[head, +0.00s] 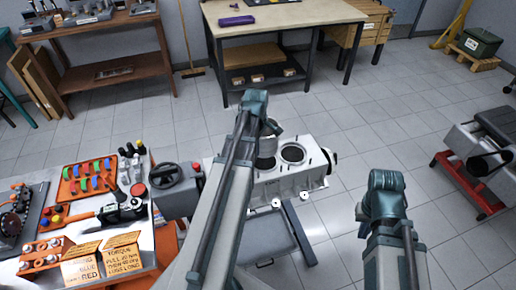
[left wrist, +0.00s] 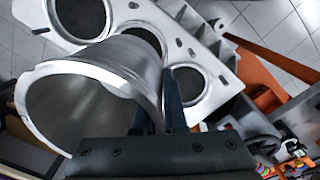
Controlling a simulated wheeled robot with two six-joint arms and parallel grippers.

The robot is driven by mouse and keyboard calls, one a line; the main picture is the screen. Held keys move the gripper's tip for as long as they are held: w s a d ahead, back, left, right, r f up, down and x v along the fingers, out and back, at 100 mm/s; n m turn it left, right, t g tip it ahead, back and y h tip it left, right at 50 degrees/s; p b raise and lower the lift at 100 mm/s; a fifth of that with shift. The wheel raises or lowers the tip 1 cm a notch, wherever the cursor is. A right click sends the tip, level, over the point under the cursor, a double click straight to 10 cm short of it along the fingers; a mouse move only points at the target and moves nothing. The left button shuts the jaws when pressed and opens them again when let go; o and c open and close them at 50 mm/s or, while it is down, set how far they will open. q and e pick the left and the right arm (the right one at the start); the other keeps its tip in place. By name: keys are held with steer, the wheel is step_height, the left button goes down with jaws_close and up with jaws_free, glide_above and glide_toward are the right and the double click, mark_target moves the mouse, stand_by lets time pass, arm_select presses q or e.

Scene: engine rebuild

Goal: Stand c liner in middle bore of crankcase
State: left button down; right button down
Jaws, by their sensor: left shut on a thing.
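My left gripper (head: 271,127) is shut on the wall of a pale metal cylinder liner (left wrist: 92,92) and holds it above the white crankcase (head: 300,180). In the left wrist view the gripper (left wrist: 160,105) shows at the liner's side, and the liner's wide open end faces the camera. The liner hides part of the block behind it. The left wrist view shows three round bores in the crankcase deck (left wrist: 222,72); the middle bore (left wrist: 145,38) is partly covered by the liner. No letter is readable on the liner. My right arm shows at the right, but its gripper is hidden.
A parts table with an orange tray (head: 90,180) and tools stands left of the crankcase. A workbench (head: 285,25) is behind. An engine on a red stand (head: 470,185) is at the far right. The floor right of the crankcase is clear.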

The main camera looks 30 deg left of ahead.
arm_select(q)
steer(key=shift+f, duration=0.1)
step_height(320, 180, down, 6)
steer(key=b, duration=0.6)
steer(key=shift+d+f+b, duration=0.15)
steer(key=shift+f+b, duration=0.85)
steer(key=shift+b, duration=0.05)
stand_by(1.7)
steer(key=c, duration=1.2)
jaws_free()
steer(key=shift+r+p, duration=0.35)
steer(key=shift+r, duration=0.05)
steer(key=shift+r+p, duration=1.05)
steer(key=shift+r, duration=0.15)
steer(key=o, duration=0.5)
